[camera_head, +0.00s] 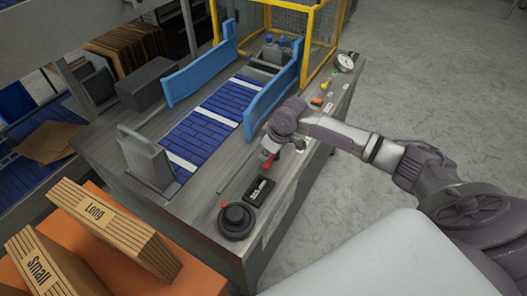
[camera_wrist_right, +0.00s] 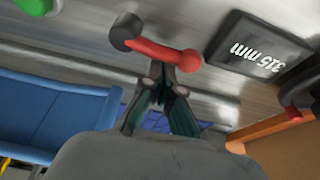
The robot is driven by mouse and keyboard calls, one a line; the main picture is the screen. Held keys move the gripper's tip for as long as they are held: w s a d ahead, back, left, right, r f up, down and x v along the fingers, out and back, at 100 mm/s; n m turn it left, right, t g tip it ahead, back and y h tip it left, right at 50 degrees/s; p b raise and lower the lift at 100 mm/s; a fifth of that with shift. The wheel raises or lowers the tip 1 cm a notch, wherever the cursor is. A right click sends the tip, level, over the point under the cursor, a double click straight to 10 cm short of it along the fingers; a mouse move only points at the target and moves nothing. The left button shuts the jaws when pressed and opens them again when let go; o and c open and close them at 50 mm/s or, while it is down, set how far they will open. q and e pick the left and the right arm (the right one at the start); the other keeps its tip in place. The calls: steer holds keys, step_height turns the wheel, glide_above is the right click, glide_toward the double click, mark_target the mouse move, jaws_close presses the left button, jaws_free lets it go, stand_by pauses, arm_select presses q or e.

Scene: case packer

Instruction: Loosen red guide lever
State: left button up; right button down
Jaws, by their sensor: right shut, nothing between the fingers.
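The red guide lever (camera_head: 268,160) is on the front strip of the machine's grey top, beside the blue guide rail. In the right wrist view the red lever (camera_wrist_right: 165,53) lies roughly across the picture, with a dark round pivot at its left end. My right gripper (camera_head: 270,149) is at the lever. In the wrist view its fingertips (camera_wrist_right: 160,76) are together at the lever's near edge, with nothing held between them. I cannot tell whether they touch the lever. My left gripper is not in view.
A black display (camera_wrist_right: 258,45) reading 315 mm and a black handwheel (camera_head: 236,219) with a red knob are near the lever. The blue guide rail (camera_head: 271,102) borders the blue conveyor (camera_head: 205,125). Boxes marked Long (camera_head: 110,222) and Small (camera_head: 48,268) stand at the lower left.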

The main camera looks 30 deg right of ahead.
steer(key=shift+s+d+n+y+p, duration=0.15)
steer(key=shift+s+n+y+p, duration=0.25)
steer(key=shift+n, duration=0.4)
steer(key=shift+s, duration=0.1)
steer(key=n, duration=0.1)
steer(key=n+g+p, duration=0.1)
steer(key=shift+s+d+n, duration=0.3)
steer(key=shift+s, duration=0.05)
steer(key=n, duration=0.1)
steer(key=s+d+n+g+y, duration=0.1)
steer(key=n, duration=0.1)
steer(key=shift+n, duration=0.3)
steer(key=n, duration=0.1)
steer(key=n+g+b, duration=0.1)
steer(key=shift+s+d+n, duration=0.25)
steer(key=shift+d+n, duration=0.15)
steer(key=shift+s+d+n+g, duration=0.1)
steer(key=shift+d+n+g, duration=0.2)
steer(key=shift+n, duration=0.5)
steer(key=shift+s+d, duration=0.15)
steer(key=shift+d, duration=0.45)
